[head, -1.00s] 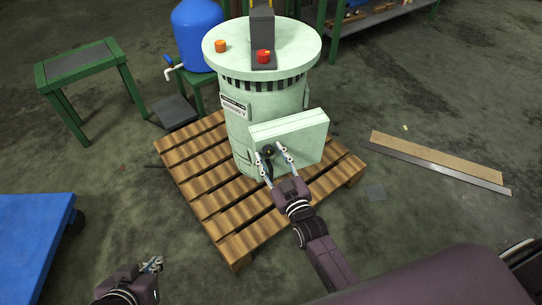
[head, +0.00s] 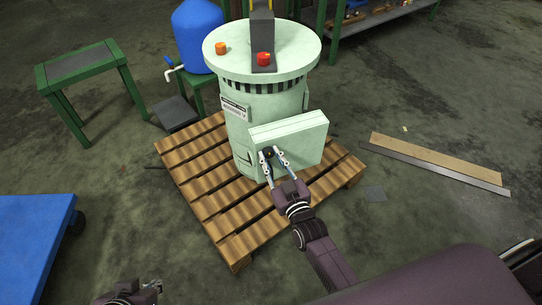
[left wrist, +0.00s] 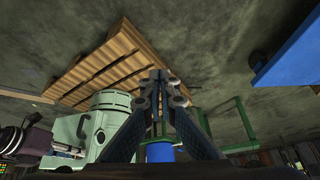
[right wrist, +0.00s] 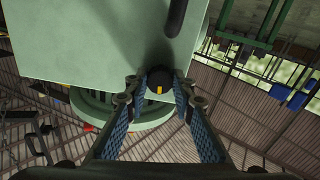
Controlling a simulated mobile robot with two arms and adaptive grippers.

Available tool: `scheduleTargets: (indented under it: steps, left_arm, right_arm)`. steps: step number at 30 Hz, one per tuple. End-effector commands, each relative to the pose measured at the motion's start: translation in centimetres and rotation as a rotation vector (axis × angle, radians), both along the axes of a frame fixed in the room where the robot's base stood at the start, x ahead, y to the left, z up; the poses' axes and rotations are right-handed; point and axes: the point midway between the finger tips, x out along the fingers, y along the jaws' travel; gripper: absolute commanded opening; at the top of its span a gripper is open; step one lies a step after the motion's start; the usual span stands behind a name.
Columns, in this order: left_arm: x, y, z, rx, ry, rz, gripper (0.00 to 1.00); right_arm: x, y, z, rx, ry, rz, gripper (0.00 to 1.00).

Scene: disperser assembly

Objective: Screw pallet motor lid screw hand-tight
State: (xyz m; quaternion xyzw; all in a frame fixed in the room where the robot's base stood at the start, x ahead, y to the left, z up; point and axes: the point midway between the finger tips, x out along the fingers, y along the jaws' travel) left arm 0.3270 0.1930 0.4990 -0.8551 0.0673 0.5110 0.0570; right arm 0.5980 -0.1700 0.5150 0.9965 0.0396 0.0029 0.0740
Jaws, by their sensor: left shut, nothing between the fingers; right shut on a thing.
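The motor lid (head: 300,146) is a pale green box on the front side of the pale green motor body (head: 262,105). The lid screw, a round black knob with a yellow mark (right wrist: 158,80), sits at the lid's face in the right wrist view; it is small and partly hidden by fingers in the head view. My right gripper (head: 271,157) is shut on the screw, one finger on each side. My left gripper (head: 153,287) is low at the bottom left of the head view, far from the motor. Its fingertips (left wrist: 160,76) meet, empty, in the left wrist view.
The motor stands on a wooden pallet (head: 191,190). A blue cart (head: 32,240) is at left, a green-framed table (head: 82,68) and blue tank (head: 197,35) behind. Long flat bars (head: 440,162) lie on the floor at right. Floor between cart and pallet is clear.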

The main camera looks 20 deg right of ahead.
Motion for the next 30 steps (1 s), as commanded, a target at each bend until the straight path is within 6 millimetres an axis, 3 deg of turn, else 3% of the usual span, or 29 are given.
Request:
scheduleTargets:
  steps: [5,24,30]
  left_arm:
    - [-4.8,1.4,-0.8,0.038,0.189,0.015,0.0]
    - [-4.5,1.3,1.1,0.036,0.177,0.013,0.0]
    - [-4.4,1.3,0.4,0.037,0.182,0.014,0.0]
  right_arm:
    - [0.0,0.1,0.2,0.139,0.013,0.002,0.0]
    - [0.0,0.0,0.1,0.746,0.059,0.001,0.0]
    - [0.0,0.1,0.0,0.936,0.075,0.0,0.0]
